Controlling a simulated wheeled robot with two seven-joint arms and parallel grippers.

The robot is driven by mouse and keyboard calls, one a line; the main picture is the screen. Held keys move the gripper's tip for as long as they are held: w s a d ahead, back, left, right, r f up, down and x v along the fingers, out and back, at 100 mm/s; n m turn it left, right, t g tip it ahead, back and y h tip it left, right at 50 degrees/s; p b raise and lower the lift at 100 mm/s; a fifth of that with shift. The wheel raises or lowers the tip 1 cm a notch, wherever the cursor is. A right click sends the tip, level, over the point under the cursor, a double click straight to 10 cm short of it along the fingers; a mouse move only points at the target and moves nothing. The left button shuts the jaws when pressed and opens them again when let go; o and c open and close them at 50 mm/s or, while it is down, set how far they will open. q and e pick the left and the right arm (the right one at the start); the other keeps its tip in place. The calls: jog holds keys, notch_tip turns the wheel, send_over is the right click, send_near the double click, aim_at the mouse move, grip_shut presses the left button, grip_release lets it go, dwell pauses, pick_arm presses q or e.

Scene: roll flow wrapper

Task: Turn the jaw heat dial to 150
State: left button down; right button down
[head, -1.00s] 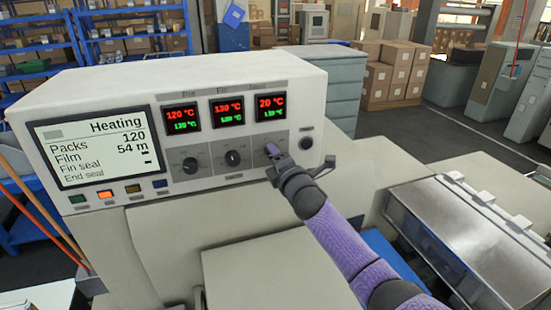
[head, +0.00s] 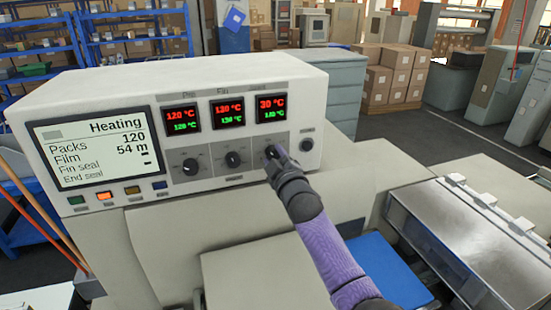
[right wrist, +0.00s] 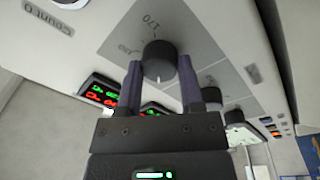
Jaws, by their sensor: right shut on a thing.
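The control panel's rightmost dial, the jaw heat dial, is a dark round knob in the right wrist view (right wrist: 159,60). A white mark shows on the knob, and a printed 170 is on the scale beside it. My right gripper (right wrist: 160,72) has one finger on each side of the knob and is shut on it. In the head view my right gripper (head: 277,155) largely hides this dial. My left gripper is not in view.
Two more dials, left (head: 190,165) and middle (head: 233,159), sit beside it under their own displays. A round black button (head: 306,145) is close on the right. The status screen (head: 95,146) reads Heating. A clear-lidded cover (head: 455,235) stands at lower right.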

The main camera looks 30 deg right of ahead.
jog(key=m, duration=0.5)
jog(key=shift+h, duration=0.4)
jog(key=m+p, duration=0.1)
jog(key=m, duration=0.4)
jog(key=shift+r+g, duration=0.1)
jog(key=shift+g, duration=0.2)
jog(key=m+p, duration=0.1)
jog(key=m, duration=0.2)
jog(key=m+p, duration=0.1)
jog(key=m, duration=0.1)
jog(key=shift+m+g+h, duration=0.3)
jog(key=shift+m, duration=0.1)
jog(key=shift+m+p, duration=0.55)
jog(key=shift+m, duration=1.65)
jog(key=shift+c, duration=1.2)
grip_release()
